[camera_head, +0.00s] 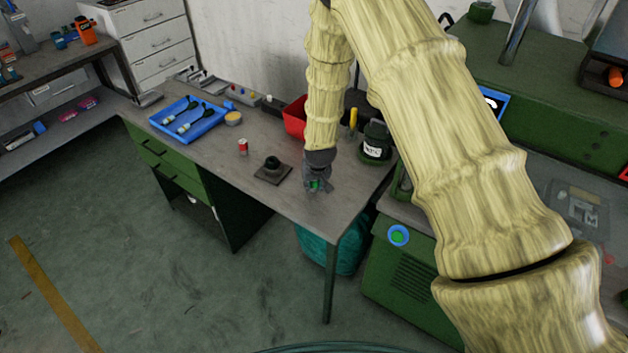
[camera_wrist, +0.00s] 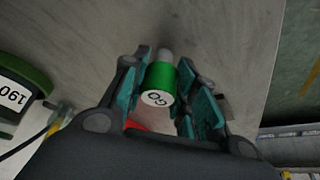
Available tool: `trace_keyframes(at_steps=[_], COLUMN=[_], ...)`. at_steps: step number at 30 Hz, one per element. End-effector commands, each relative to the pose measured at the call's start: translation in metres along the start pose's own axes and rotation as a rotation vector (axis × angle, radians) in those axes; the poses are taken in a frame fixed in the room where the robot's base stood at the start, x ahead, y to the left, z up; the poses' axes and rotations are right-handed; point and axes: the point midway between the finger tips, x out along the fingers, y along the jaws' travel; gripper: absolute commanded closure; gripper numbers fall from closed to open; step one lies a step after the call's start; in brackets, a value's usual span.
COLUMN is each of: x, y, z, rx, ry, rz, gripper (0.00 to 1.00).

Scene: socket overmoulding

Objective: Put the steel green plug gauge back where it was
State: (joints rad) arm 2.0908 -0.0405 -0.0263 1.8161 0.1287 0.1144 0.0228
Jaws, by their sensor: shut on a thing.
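The steel green plug gauge (camera_wrist: 160,78) has a green band, a steel pin at its far end and a white near end face with dark marks. My gripper (camera_wrist: 162,92) is shut on it, with a teal-padded finger on either side. In the head view my gripper (camera_head: 316,188) is low over the right part of the grey bench (camera_head: 330,208), and a little green of the gauge shows between the fingers. I cannot tell whether the gauge touches the bench. A dark square block with a round top (camera_head: 272,168) stands to the left of my gripper.
A small red and white cylinder (camera_head: 243,147) stands beyond the block. A blue tray (camera_head: 208,124) with tools lies farther left. A dark green pot with a white label (camera_head: 375,143) and a red bin (camera_head: 294,118) stand behind my gripper. The bench front is clear.

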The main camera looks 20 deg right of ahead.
Motion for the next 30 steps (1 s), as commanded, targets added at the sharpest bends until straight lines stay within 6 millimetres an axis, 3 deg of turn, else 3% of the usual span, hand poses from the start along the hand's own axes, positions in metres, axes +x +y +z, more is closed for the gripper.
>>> trace_keyframes(at_steps=[14, 15, 18, 30], x=[0.0074, 0.0063, 0.0063, 0.0022], y=[-0.0002, -0.0002, -0.0002, -0.0003], z=[0.0030, 0.0026, 0.0027, 0.0013], rx=[0.000, 0.000, 0.000, 0.000], ry=[0.001, 0.001, 0.001, 0.001], rz=[0.000, 0.000, 0.000, 0.000], gripper=[0.99, 0.64, 0.50, 0.50])
